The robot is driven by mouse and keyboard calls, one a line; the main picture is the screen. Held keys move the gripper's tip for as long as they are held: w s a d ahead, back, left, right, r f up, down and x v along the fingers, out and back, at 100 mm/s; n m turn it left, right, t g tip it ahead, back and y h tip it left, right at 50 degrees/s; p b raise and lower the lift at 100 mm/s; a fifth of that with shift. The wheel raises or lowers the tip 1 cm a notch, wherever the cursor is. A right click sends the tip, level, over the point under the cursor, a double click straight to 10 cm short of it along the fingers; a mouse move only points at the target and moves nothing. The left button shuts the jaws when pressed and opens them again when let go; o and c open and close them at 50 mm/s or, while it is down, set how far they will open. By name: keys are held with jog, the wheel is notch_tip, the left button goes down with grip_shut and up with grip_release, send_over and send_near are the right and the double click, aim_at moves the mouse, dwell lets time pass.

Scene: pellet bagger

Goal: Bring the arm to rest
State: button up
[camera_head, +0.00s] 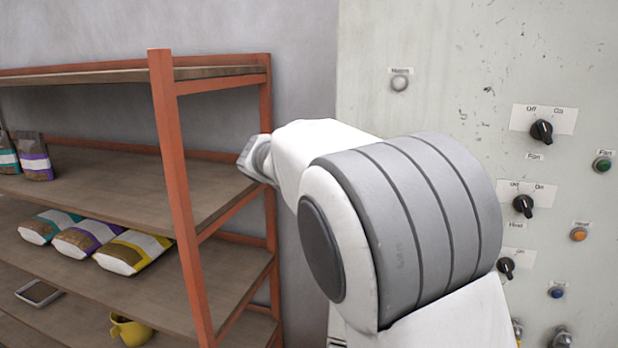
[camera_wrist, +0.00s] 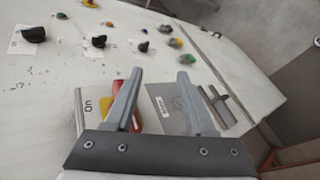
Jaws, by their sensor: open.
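My gripper (camera_wrist: 157,98) shows in the wrist view with its two grey fingers spread apart. It is open and nothing shows between the fingertips. Beyond the fingers is the pale control panel (camera_wrist: 50,85), with a red handle (camera_wrist: 117,98) partly behind the left finger and grey labelled plates beside it. I cannot tell how far the fingers are from the panel. In the head view my white and grey arm fills the middle, between the shelf and the panel (camera_head: 430,60). The gripper itself is hidden there.
An orange-framed shelf (camera_head: 172,180) stands at the left. It holds several pellet bags (camera_head: 133,252), a yellow mug (camera_head: 130,329) and a framed flat item (camera_head: 38,292). The panel carries black rotary switches (camera_head: 541,131) and coloured buttons (camera_head: 602,164) at the right.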

jog(key=s+d+f+y, duration=0.3)
jog(key=s+d+y, duration=0.3)
jog(key=s, duration=0.4)
jog(key=s+a+f+m+t+y, duration=0.1)
jog(key=s+f+t+y, duration=0.1)
jog(key=s, duration=0.4)
jog(key=s+a+f+m+t+y, duration=0.1)
jog(key=s+a+f+t+y, duration=0.1)
jog(key=s, duration=0.4)
jog(key=shift+s+a+f+t+y, duration=0.2)
jog(key=shift+s+f+t+y, duration=0.15)
jog(key=shift+t+y, duration=0.45)
